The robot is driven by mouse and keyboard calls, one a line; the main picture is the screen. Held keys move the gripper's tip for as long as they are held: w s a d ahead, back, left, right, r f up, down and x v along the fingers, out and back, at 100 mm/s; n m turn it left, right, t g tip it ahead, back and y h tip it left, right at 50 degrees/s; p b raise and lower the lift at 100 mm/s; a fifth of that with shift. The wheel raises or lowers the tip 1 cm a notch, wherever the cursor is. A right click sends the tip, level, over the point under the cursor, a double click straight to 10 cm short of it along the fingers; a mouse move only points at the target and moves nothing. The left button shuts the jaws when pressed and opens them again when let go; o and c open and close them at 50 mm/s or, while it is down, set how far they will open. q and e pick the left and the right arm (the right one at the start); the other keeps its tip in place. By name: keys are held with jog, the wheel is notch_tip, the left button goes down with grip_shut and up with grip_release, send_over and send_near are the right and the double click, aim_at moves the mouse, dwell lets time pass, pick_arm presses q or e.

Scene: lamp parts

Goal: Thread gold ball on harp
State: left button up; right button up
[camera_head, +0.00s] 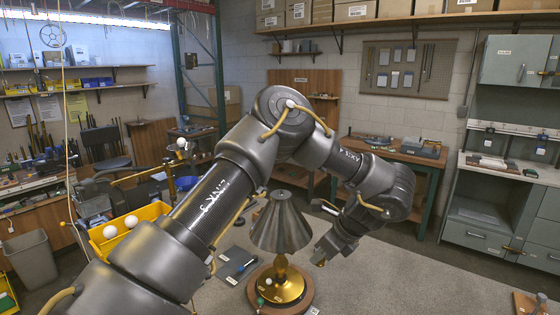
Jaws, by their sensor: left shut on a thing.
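A lamp stands on the grey table, with a grey cone shade (281,226) and a brass base (284,287) on a round wooden disc. The harp is hidden by the shade, apart from whatever may show at its top opening. My left arm arches over from the left and comes down on the right of the lamp. My left gripper (321,257) is right of the shade, below its top and apart from it. It is shut on a small gold-coloured thing, apparently the gold ball, mostly hidden by the fingers. My right gripper is not in view.
A dark flat tray (237,265) lies left of the lamp. A yellow bin (128,231) with white balls is partly behind my arm. The table (420,290) right of the lamp is mostly clear, with a brown board (530,304) at the far right edge.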

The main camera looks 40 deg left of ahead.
pick_arm(q)
jog(key=w+a+r+m+t+h+p, duration=0.2)
jog(key=w+a+r+m+t+p, duration=0.1)
jog(key=a+r+m, duration=0.5)
jog(key=w+a+r+m+t+h+p, duration=0.3)
jog(key=a+r+m, duration=0.5)
jog(key=a, duration=0.4)
jog(key=shift+r, duration=0.8)
jog(key=shift+f, duration=0.1)
jog(key=shift+f, duration=2.4)
jog(key=shift+f, duration=0.1)
jog(key=shift+w, duration=0.2)
jog(key=shift+f, duration=0.85)
